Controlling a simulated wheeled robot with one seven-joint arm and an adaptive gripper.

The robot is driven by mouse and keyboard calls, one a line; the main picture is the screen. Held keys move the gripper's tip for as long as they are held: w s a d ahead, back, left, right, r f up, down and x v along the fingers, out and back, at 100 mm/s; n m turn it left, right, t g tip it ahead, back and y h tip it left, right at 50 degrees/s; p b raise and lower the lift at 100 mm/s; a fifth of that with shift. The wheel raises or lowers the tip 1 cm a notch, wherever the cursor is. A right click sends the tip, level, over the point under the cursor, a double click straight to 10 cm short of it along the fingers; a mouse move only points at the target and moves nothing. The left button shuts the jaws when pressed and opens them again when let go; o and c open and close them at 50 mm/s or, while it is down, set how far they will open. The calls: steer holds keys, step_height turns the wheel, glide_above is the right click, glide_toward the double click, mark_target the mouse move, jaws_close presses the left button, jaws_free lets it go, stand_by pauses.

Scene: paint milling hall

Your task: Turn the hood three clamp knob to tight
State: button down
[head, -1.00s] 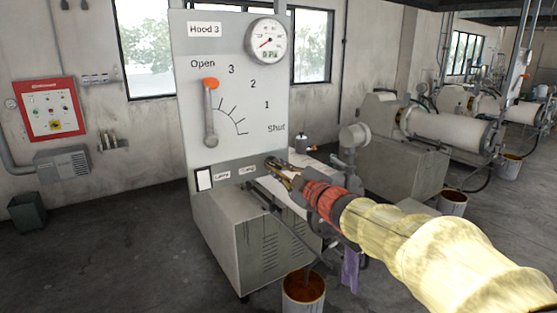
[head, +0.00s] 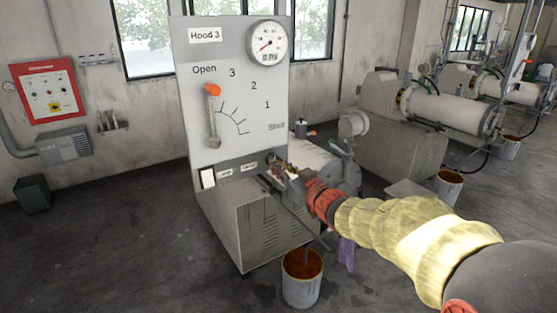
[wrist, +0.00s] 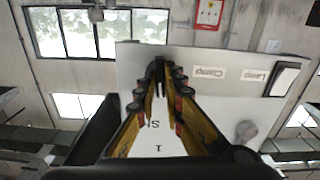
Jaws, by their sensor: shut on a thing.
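The Hood 3 panel (head: 184,95) stands upright in the head view, with a lower strip carrying small labels. In the wrist view, the Clamp label (wrist: 209,72) appears upside down beside my fingertips. My gripper (head: 274,164) is at the right end of that strip in the head view. In the wrist view, my gripper (wrist: 160,68) has its fingers closed together against the panel. It is shut on the clamp knob, which the fingers hide almost wholly. I cannot read the knob's setting.
The hood lever's orange knob (head: 212,89) stands up near Open. A Lamp label and a switch (head: 208,178) sit left on the strip. A bucket of brown paint (head: 302,278) stands on the floor below my arm. A mill (head: 430,115) stands to the right.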

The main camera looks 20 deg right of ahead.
steer(key=shift+f+m+p, duration=0.1)
steer(key=shift+m+p, duration=0.2)
steer(key=shift+m, duration=0.3)
steer(key=c, duration=1.9)
jaws_free()
steer(key=v, duration=1.2)
